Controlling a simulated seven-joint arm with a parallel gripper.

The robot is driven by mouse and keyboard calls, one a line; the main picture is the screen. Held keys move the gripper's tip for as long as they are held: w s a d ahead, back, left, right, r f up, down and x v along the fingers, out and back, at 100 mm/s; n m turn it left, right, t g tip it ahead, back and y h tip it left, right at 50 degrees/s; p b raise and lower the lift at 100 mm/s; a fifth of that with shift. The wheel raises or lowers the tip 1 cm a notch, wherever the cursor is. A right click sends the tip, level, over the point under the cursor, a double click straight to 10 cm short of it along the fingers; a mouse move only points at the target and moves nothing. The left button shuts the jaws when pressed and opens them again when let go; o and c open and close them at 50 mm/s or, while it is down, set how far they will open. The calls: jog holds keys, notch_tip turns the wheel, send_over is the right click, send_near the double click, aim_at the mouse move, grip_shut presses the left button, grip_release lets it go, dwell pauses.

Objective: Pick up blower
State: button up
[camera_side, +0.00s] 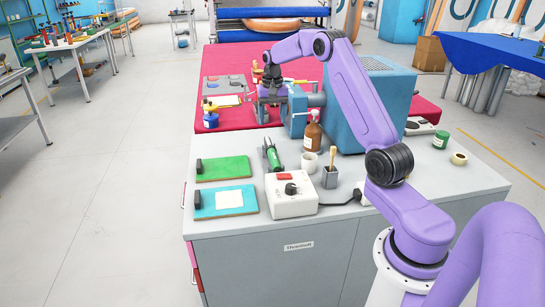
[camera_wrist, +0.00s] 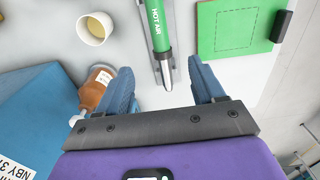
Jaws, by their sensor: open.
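The blower is a green hand tool (camera_side: 272,157) marked HOT AIR with a metal nozzle. It lies on the grey workbench, on a narrow grey holder, in the side view. In the wrist view the blower (camera_wrist: 152,28) comes down from the top edge, its nozzle pointing between my fingers. My gripper (camera_wrist: 160,66) is open, one finger on each side of the nozzle tip, holding nothing. In the side view my gripper (camera_side: 263,112) is behind the blower, near the red bench; its fingers are hard to make out there.
A big blue box (camera_side: 366,100), a brown bottle (camera_side: 312,130) and a white cup (camera_side: 309,162) stand right of the blower. A green board (camera_side: 222,169) lies left. A white control box (camera_side: 291,195) and a brush holder (camera_side: 330,177) stand in front.

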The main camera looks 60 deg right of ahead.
aim_at(273, 151)
jog(key=f, duration=1.2)
jog(key=shift+d, duration=0.2)
jog(key=shift+w+f, duration=0.15)
jog(key=shift+f, duration=2.6)
jog(key=c, duration=1.1)
